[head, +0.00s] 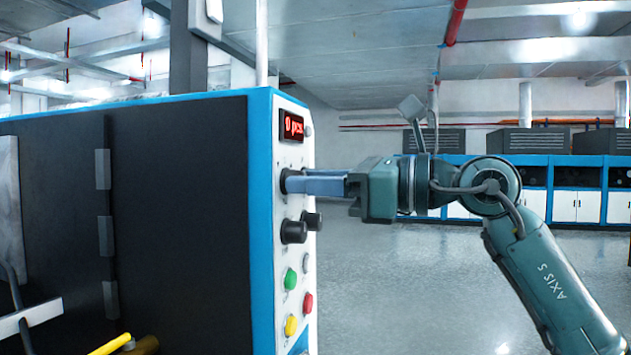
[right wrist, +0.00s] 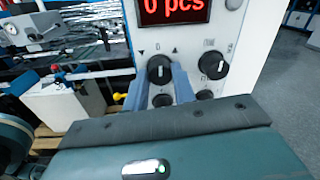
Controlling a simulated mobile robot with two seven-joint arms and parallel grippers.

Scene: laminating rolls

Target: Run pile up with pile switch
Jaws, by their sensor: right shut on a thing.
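The pile switch (right wrist: 160,67) is a round black knob on the white control panel (right wrist: 225,75), with a down arrow, a 0 and an up arrow above it. Its white mark looks about upright, toward the 0. My right gripper (head: 291,184) reaches the panel from the right in the head view, its blue-grey fingers level. In the right wrist view its two fingers stand on either side of the knob, shut on it. In the head view the fingers mostly hide the knob. My left gripper is not in view.
A red display (right wrist: 174,10) reading 0 pcs is above the knob. Below are more black knobs (head: 293,232) and green (head: 290,279), red (head: 307,302) and yellow (head: 291,325) buttons. The dark, blue-edged machine (head: 180,200) fills the left. Open floor (head: 400,290) lies at right.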

